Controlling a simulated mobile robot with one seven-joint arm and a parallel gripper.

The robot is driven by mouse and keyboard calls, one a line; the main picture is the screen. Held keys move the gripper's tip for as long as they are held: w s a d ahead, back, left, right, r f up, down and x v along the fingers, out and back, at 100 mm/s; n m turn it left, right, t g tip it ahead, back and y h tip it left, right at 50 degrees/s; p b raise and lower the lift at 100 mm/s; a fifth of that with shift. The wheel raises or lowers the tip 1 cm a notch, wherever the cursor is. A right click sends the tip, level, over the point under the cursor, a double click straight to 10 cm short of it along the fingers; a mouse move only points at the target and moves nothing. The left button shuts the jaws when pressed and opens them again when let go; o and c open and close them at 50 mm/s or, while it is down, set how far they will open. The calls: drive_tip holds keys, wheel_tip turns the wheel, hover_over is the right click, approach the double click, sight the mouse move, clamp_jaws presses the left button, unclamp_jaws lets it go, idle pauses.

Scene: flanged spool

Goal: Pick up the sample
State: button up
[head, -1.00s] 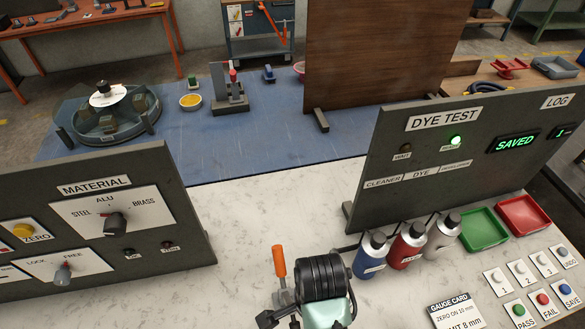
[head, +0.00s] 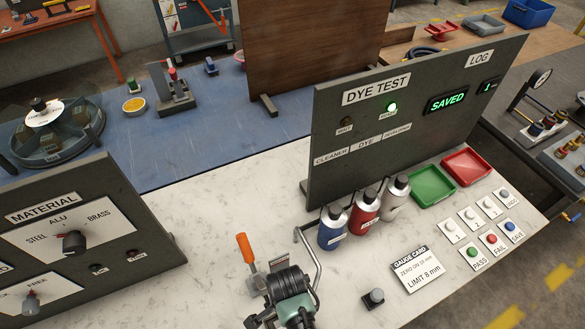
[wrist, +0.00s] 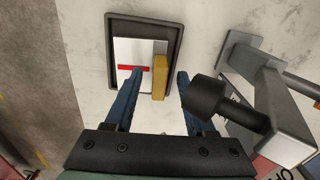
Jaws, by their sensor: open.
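In the wrist view my gripper (wrist: 160,75) is open, its two blue fingers apart and pointing toward a dark-rimmed tray (wrist: 174,62) on the pale worktop. In the tray lie a white piece with a red stripe (wrist: 128,68) and a brass-yellow block (wrist: 160,78). The block shows between the fingers, with nothing gripped; how far below them it lies is unclear. I cannot tell which piece is the sample. A black round part on a dark stem (wrist: 205,97) is close beside the right finger. In the head view my arm hides the fingertips and tray.
A grey fixture (wrist: 275,110) stands right of the gripper. In the head view an orange handle (head: 245,248) and a bent metal rod (head: 312,250) are close to my arm. Spray bottles (head: 364,210), a green tray (head: 431,187) and a red tray (head: 466,167) are to the right.

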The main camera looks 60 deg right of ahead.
drive_tip(key=shift+f, duration=0.35)
drive_tip(key=shift+c, duration=0.2)
clamp_jaws()
drive_tip(key=shift+r, duration=0.1)
idle(0.9)
